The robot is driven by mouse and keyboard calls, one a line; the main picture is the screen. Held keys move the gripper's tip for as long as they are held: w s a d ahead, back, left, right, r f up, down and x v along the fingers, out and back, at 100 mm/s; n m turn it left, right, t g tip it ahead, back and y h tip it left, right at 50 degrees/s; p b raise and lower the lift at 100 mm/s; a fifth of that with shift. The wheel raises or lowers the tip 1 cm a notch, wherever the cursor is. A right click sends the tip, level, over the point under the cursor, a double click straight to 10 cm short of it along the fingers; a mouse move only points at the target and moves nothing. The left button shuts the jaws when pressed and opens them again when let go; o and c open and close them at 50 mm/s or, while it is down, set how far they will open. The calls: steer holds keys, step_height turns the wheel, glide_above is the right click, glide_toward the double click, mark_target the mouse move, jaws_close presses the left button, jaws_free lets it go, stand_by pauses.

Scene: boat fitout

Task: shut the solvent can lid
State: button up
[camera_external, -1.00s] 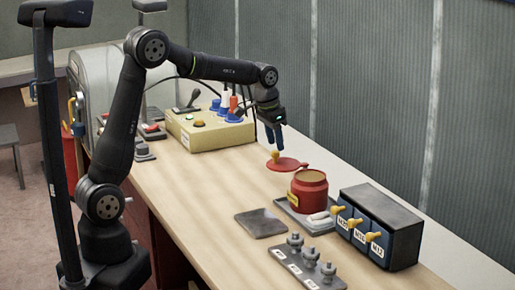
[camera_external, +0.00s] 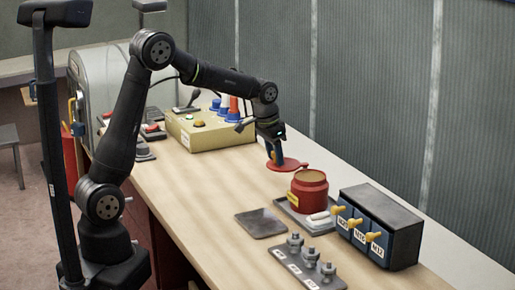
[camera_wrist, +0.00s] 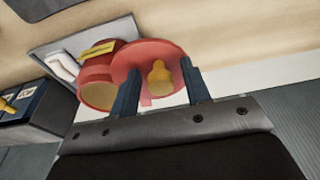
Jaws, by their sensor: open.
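The solvent can (camera_external: 309,194) is a red round can with a yellow label and an open top showing a tan inside. It stands on a grey tray (camera_external: 290,213). Its red lid (camera_external: 291,165) is swung open beside the rim, on the side toward my arm, with a yellow knob. My gripper (camera_external: 274,157) is at the lid. In the wrist view, the can (camera_wrist: 95,75) and lid (camera_wrist: 140,62) show, and the yellow knob (camera_wrist: 159,74) sits between the two open blue fingers (camera_wrist: 160,88). I cannot tell whether a finger touches the knob.
A dark cabinet with blue drawers (camera_external: 372,240) and yellow knobs stands right of the can. A flat dark plate (camera_external: 261,223) and a rack of metal fittings (camera_external: 302,265) lie nearer. A yellow control box (camera_external: 208,131) is behind. The bench's middle is clear.

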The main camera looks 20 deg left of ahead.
steer(key=shift+f, duration=0.2)
steer(key=shift+a+f, duration=0.1)
steer(key=c, duration=0.5)
steer(key=shift+s, duration=0.1)
steer(key=shift+s, duration=0.1)
